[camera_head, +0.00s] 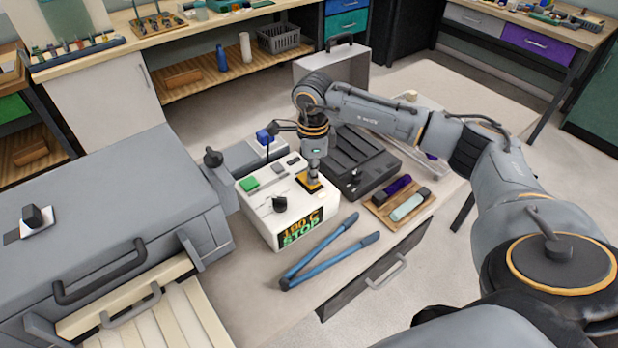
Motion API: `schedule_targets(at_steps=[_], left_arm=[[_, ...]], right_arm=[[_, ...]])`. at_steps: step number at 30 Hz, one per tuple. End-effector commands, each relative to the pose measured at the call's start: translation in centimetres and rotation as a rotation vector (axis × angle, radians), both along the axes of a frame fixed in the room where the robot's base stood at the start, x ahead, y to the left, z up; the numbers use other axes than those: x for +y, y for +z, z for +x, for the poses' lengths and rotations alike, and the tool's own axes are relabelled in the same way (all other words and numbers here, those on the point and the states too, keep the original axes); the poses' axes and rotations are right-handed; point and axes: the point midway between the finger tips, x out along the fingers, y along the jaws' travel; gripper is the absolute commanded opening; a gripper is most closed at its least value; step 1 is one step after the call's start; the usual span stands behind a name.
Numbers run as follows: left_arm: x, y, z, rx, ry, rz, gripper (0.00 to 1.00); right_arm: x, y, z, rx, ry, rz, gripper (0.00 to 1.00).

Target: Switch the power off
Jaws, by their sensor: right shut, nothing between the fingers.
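A white control box (262,226) stands on the table in the middle of the view. Its front display (300,229) is lit and reads "180 C" and "STOP". On its top are a green button (249,184), a black knob (280,203), small dark controls and a yellow-edged switch plate (308,184) at the right. My right gripper (313,177) points down with its closed tips at the yellow plate. The tips hide part of the switch, so I cannot tell its position or whether they touch it. My left gripper is out of view.
Blue-handled tongs (325,252) lie in front of the box. A black case (358,160) stands to its right, near a wooden tray (419,209) with a purple and a pale rod. A large grey furnace-like unit (130,200) fills the left.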

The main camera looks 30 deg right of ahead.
Motion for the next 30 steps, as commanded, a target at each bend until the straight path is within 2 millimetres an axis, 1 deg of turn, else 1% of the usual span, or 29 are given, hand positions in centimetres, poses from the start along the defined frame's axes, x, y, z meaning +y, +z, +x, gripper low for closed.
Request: schedule_targets(at_steps=[6, 11, 30], left_arm=[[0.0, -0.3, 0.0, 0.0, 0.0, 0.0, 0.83], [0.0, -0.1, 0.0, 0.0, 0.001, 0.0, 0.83], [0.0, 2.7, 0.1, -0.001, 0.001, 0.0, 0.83]], right_arm=[[0.0, -0.5, 0.0, 0.001, 0.0, 0.0, 0.0], [0.0, -0.2, 0.0, 0.0, 0.0, 0.0, 0.0], [0.0, 4.8, 0.0, -0.001, 0.0, 0.0, 0.0]])
